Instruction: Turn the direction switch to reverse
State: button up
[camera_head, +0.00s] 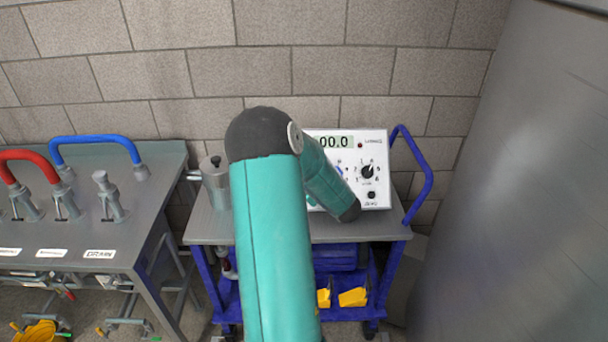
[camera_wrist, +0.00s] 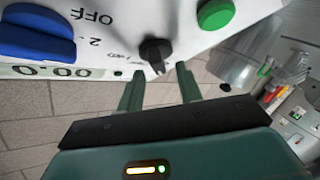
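The direction switch (camera_wrist: 155,52) is a small black knob on a white control box (camera_wrist: 110,35) in the wrist view. Small lettering beside it looks like "FWD", but its exact pointing is hard to read. My gripper (camera_wrist: 160,78) has its two fingers apart, with the switch just ahead of the gap between the tips. No contact shows clearly. In the head view the box (camera_head: 383,196) stands on a cart, and my arm hides the switch and my gripper.
Near the switch are a green button (camera_wrist: 216,14) and a large blue knob (camera_wrist: 35,35) by "OFF". The box also has a numbered black dial (camera_head: 367,171) and a display (camera_head: 335,142). A metal canister (camera_head: 215,183) stands left on the cart (camera_head: 215,229); a grey tank (camera_head: 515,180) stands right.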

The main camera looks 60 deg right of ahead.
jog(key=v, duration=1.3)
jog(key=shift+s, duration=0.2)
jog(key=shift+a, duration=0.1)
